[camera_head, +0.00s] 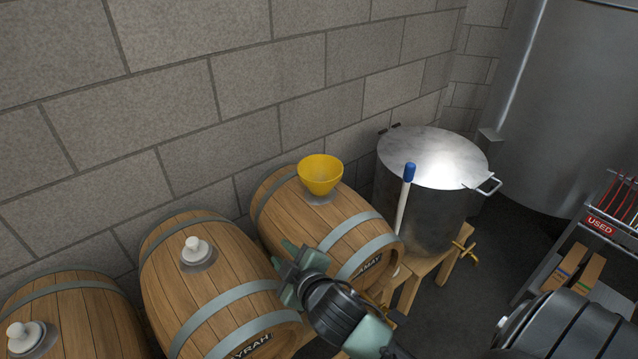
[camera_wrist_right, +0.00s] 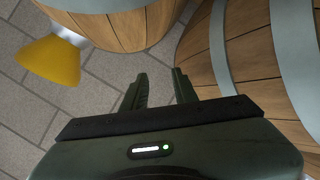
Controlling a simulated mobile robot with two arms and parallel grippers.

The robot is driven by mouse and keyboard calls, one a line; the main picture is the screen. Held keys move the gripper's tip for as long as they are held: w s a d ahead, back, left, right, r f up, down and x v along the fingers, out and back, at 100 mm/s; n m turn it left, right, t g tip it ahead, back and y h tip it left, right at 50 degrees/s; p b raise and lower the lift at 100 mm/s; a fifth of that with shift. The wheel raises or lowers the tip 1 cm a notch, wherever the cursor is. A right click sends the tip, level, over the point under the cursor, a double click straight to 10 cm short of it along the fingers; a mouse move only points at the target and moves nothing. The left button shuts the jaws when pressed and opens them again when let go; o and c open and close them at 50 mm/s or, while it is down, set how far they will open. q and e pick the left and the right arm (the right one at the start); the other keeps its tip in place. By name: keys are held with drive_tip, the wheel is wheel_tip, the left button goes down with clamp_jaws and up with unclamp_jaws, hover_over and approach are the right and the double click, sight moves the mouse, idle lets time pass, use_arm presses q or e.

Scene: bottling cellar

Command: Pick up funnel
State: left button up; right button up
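The yellow funnel (camera_head: 320,175) stands upright on top of the barrel in the middle of the head view, its spout end at the metal-ringed bung hole. In the right wrist view the funnel (camera_wrist_right: 50,62) shows at the upper left, off to the side of the fingers. My right gripper (camera_head: 284,258) is in front of the funnel and to its lower left, near the gap between two barrels. Its fingers (camera_wrist_right: 158,88) are apart with nothing between them. It does not touch the funnel. My left gripper is not in view.
The funnel's barrel (camera_head: 335,228) has a bunged barrel (camera_head: 215,275) to its left and another (camera_head: 80,315) beyond. A steel pot (camera_head: 425,205) with a blue-topped rod (camera_head: 405,200) stands to the right. A block wall (camera_head: 240,90) is behind. A rack (camera_head: 570,265) is at far right.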

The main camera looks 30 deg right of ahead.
drive_tip(key=w+a+r+n+t+y, duration=0.2)
drive_tip(key=w+a+r+n+y, duration=0.1)
drive_tip(key=r+n, duration=0.3)
drive_tip(key=w+a+r+n+t+y, duration=0.2)
drive_tip(key=w+a+r+n+y, duration=0.15)
drive_tip(key=r, duration=0.35)
drive_tip(key=w+a+r+n+t+y, duration=0.2)
drive_tip(key=a+r+n+t+y, duration=0.1)
drive_tip(key=r+n, duration=0.35)
drive_tip(key=a+r+n+g+y, duration=0.3)
drive_tip(key=a+n+y, duration=0.1)
drive_tip(key=n+y, duration=0.2)
drive_tip(key=n+g+h, duration=1.5)
drive_tip(key=n+g, duration=0.1)
drive_tip(key=n, duration=0.6)
hover_over(330, 181)
wheel_tip(330, 181, down, 6)
wheel_tip(330, 181, down, 6)
drive_tip(key=shift+s+f+p, duration=0.1)
drive_tip(key=shift+f+p, duration=0.05)
drive_tip(key=shift+p, duration=1.05)
drive_tip(key=shift+f, duration=0.5)
clamp_jaws()
